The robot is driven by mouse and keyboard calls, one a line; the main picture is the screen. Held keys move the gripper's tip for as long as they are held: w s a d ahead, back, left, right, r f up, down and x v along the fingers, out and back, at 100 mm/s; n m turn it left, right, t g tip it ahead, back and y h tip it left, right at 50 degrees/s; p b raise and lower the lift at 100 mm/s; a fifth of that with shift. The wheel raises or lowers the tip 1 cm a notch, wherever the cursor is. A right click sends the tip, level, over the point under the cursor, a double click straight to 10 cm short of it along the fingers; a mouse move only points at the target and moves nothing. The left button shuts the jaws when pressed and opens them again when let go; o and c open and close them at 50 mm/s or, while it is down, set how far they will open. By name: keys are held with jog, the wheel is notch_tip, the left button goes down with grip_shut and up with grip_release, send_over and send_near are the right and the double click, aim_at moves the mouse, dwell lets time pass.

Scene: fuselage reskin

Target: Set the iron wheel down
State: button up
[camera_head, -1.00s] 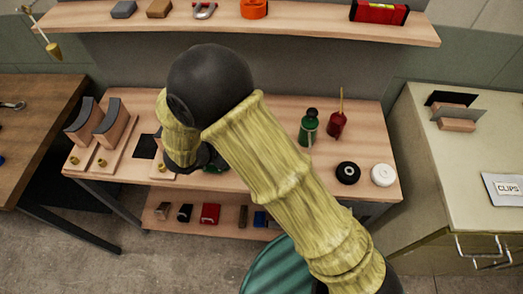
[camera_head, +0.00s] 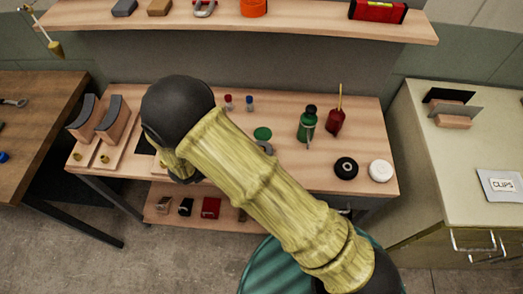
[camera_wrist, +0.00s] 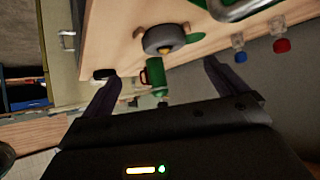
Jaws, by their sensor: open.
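The iron wheel, a grey disc (camera_head: 266,148), appears on the wooden bench beside a flat green disc (camera_head: 263,133); my arm covers part of it in the head view. In the wrist view the wheel (camera_wrist: 158,41) shows a brass-coloured centre and lies beyond the fingertips. My gripper (camera_wrist: 162,72) is open, its two dark fingers apart with nothing held between them. In the head view my gripper is hidden behind my arm.
A green bottle (camera_head: 307,124), a red oil can (camera_head: 336,121), a black wheel (camera_head: 346,170) and a white wheel (camera_head: 381,171) stand to the right on the bench. Small red-capped (camera_head: 228,101) and blue-capped (camera_head: 250,102) pieces are behind. Wooden blocks (camera_head: 112,122) stand left.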

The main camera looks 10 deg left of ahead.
jog(key=x, duration=0.6)
jog(key=shift+w+d+f+p, duration=0.1)
jog(key=shift+w+p, duration=0.15)
jog(key=shift+p, duration=0.05)
jog(key=shift+s, duration=0.1)
jog(key=shift+w+a+p+x, duration=0.1)
jog(key=shift+w+p+x, duration=0.2)
jog(key=shift+x, duration=1)
jog(key=shift+w+a+p+x, duration=0.1)
jog(key=shift+p+x, duration=0.25)
jog(key=shift+x, duration=0.95)
jog(key=shift+s+r, duration=0.15)
jog(key=shift+r, duration=0.05)
jog(key=c, duration=1.7)
jog(key=shift+o, duration=0.2)
